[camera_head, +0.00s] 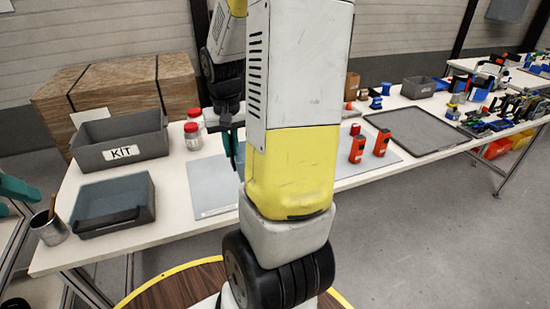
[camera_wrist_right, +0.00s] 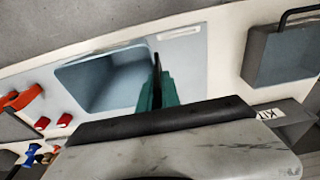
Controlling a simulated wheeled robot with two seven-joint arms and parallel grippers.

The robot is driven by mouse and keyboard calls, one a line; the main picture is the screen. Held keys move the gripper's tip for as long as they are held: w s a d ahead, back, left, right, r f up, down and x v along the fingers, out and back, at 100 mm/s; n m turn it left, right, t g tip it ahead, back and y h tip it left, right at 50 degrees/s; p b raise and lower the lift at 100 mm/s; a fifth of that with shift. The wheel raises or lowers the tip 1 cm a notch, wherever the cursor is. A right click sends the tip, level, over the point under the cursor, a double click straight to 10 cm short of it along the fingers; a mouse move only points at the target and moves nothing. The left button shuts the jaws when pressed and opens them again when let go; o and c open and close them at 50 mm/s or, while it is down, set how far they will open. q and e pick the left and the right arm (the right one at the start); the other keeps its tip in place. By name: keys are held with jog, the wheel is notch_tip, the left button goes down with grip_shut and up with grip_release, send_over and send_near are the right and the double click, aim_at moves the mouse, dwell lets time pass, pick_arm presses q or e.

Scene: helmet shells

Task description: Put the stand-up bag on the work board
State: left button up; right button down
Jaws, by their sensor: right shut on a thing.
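My right gripper (camera_head: 232,148), with teal fingers, is above the left part of the blue-grey work board (camera_head: 207,188). In the right wrist view, its fingers (camera_wrist_right: 157,92) are shut on a thin dark thing seen almost edge-on (camera_wrist_right: 156,58), which I take to be the stand-up bag. I cannot tell whether its lower edge touches the board. My right arm hides the middle of the board.
A grey KIT bin (camera_head: 122,141), an open grey tray (camera_head: 112,205) and a metal cup (camera_head: 49,228) stand at the left. Red-lidded jars (camera_head: 193,135) are behind the board. Two orange things (camera_head: 357,148) stand at its right part, near a dark flat tray (camera_head: 415,131).

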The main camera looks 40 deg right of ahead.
jog(key=shift+s+a, duration=0.15)
jog(key=shift+s, duration=0.1)
jog(key=w+d+f, duration=0.5)
jog(key=w+d, duration=0.4)
jog(key=w, duration=0.3)
jog(key=shift+w, duration=0.3)
jog(key=shift+f, duration=0.1)
jog(key=shift+f, duration=0.15)
jog(key=c, duration=1.6)
grip_release()
jog(key=shift+o, duration=0.2)
